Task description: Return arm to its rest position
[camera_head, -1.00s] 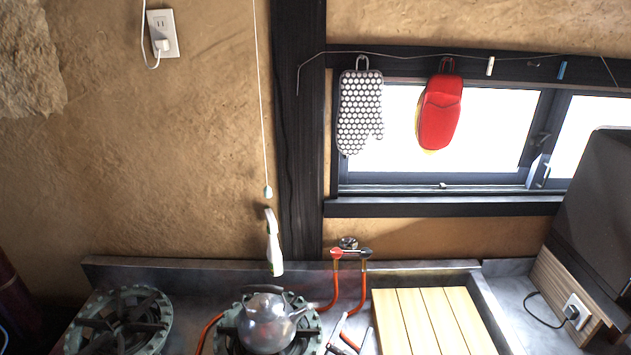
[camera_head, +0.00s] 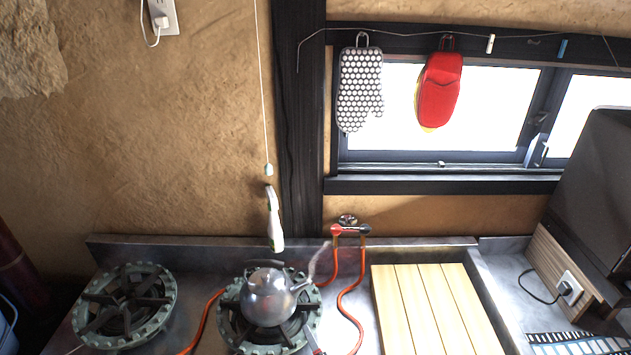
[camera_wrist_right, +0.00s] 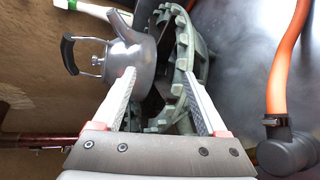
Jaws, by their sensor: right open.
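My right gripper (camera_head: 316,344) shows only in small part at the bottom edge of the head view, just right of and below the kettle. In the right wrist view its two fingers (camera_wrist_right: 159,78) are spread with nothing between them. The silver kettle (camera_head: 268,297) stands on the right-hand green burner (camera_head: 232,327). In the wrist view the kettle (camera_wrist_right: 128,66) lies beyond the left finger, and the burner (camera_wrist_right: 189,52) lies beyond the fingertips. I cannot tell the exact gap to either. My left gripper is not in view.
A second burner (camera_head: 124,305) is at the left. Orange hoses (camera_head: 350,300) run from a wall valve (camera_head: 348,229) beside the burner. A slatted wooden board (camera_head: 432,305) lies to the right.

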